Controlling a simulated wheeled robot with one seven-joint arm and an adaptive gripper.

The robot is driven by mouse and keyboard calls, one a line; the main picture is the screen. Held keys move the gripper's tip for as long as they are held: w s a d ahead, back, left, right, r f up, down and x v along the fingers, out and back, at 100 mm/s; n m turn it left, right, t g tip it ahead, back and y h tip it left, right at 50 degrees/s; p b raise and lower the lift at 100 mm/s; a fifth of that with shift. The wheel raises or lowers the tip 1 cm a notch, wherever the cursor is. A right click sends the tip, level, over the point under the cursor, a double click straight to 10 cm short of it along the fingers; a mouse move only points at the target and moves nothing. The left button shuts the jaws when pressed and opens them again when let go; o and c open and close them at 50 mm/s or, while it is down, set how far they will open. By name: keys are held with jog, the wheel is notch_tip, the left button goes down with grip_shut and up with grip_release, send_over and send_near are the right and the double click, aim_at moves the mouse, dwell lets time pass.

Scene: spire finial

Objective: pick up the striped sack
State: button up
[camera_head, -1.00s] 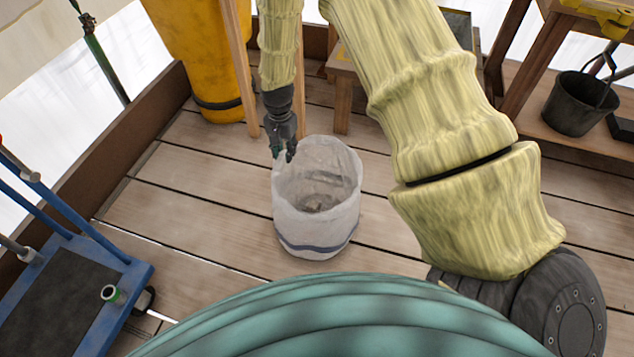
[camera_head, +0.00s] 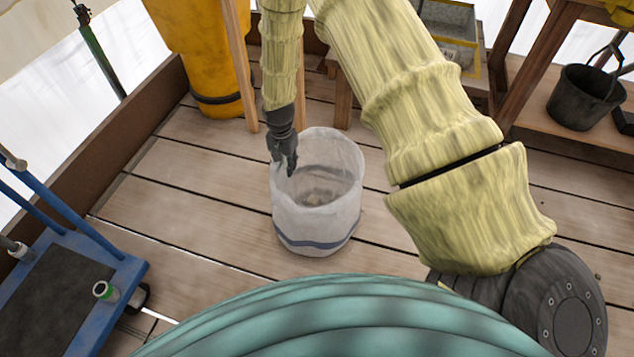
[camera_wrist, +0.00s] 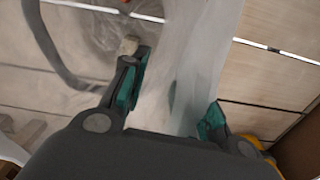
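The striped sack (camera_head: 318,222) is a white, open-topped bag with a blue band low around it. It stands upright on the plank floor in the middle of the head view. My gripper (camera_head: 287,168) points down at the sack's far left rim. In the wrist view the two teal-padded fingers of my gripper (camera_wrist: 174,103) stand apart, with the white sack wall (camera_wrist: 190,60) running between them. The gap between the pads looks wider than the thin wall, so the gripper seems open around the rim. The fingertips are partly hidden by the sack in the head view.
A blue cart (camera_head: 62,290) stands at the lower left. A yellow barrel (camera_head: 205,50) stands behind to the left. A dark bucket (camera_head: 584,98) sits on a wooden shelf at the right. The floor around the sack is clear.

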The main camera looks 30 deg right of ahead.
jog(key=shift+f+p, duration=0.2)
jog(key=shift+p, duration=0.1)
dwell(0.7)
grip_shut()
